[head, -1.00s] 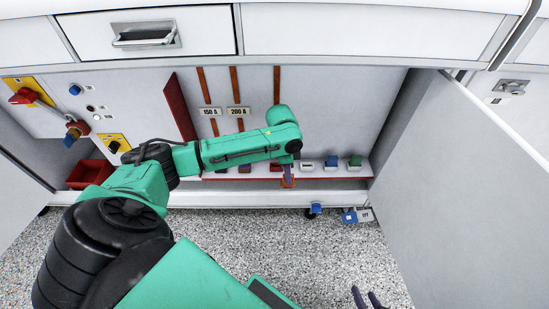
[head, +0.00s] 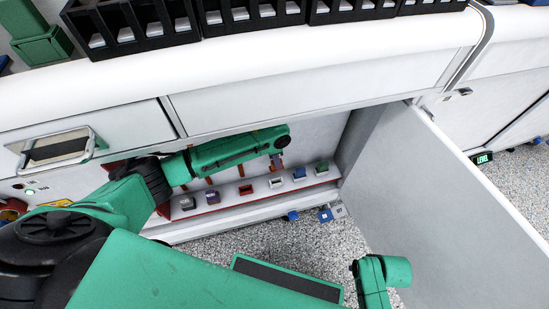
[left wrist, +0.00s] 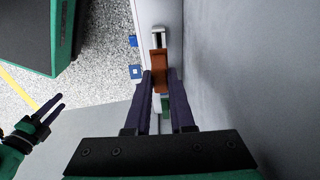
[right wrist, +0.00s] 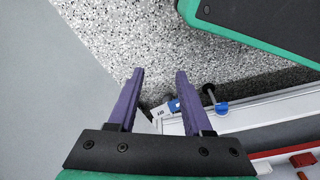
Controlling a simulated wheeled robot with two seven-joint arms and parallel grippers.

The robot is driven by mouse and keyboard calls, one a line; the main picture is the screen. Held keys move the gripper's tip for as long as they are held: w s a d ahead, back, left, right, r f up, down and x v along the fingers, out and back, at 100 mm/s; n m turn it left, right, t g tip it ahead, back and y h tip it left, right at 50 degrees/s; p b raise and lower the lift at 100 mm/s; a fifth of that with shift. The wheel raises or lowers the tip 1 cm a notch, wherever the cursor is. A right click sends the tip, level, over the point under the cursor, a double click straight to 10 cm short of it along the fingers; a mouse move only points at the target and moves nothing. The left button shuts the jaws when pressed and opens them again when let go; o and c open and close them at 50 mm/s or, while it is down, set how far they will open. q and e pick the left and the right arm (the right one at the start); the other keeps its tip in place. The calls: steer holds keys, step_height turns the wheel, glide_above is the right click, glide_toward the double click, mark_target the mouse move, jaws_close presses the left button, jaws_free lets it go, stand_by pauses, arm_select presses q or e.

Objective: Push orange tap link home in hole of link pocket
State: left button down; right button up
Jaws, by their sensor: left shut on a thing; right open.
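My left gripper (left wrist: 160,78) is shut on the orange tap link (left wrist: 159,58), which sits between its purple fingertips in the left wrist view. In the head view the left gripper (head: 277,160) points down above a row of small blocks on the low shelf inside the cabinet; the link is hard to make out there. The link pocket cannot be told apart for certain in these frames. My right gripper (right wrist: 157,78) is open and empty, over the speckled floor, with the shelf edge beyond. Its spread fingers also show in the left wrist view (left wrist: 48,110).
The shelf row holds a red block (head: 246,189), a blue block (head: 299,173) and a green block (head: 322,168). An open cabinet door (head: 440,190) stands at the right. Blue tags (head: 325,215) lie near the floor.

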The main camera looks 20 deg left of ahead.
arm_select(q)
steer(key=shift+r+p, duration=0.1)
steer(key=shift+p, duration=0.25)
steer(key=shift+f, duration=0.65)
step_height(320, 180, down, 4)
steer(key=shift+r+b, duration=0.1)
steer(key=shift+b, duration=1.15)
steer(key=shift+f, duration=0.45)
arm_select(e)
steer(key=r, duration=0.1)
steer(key=w+r, duration=0.1)
steer(key=r, duration=0.1)
steer(key=a+r, duration=0.1)
steer(key=r, duration=0.1)
steer(key=shift+w, duration=0.15)
steer(key=shift+r, duration=0.15)
steer(key=shift+r, duration=0.25)
arm_select(q)
steer(key=shift+p, duration=0.35)
arm_select(e)
steer(key=shift+r, duration=0.15)
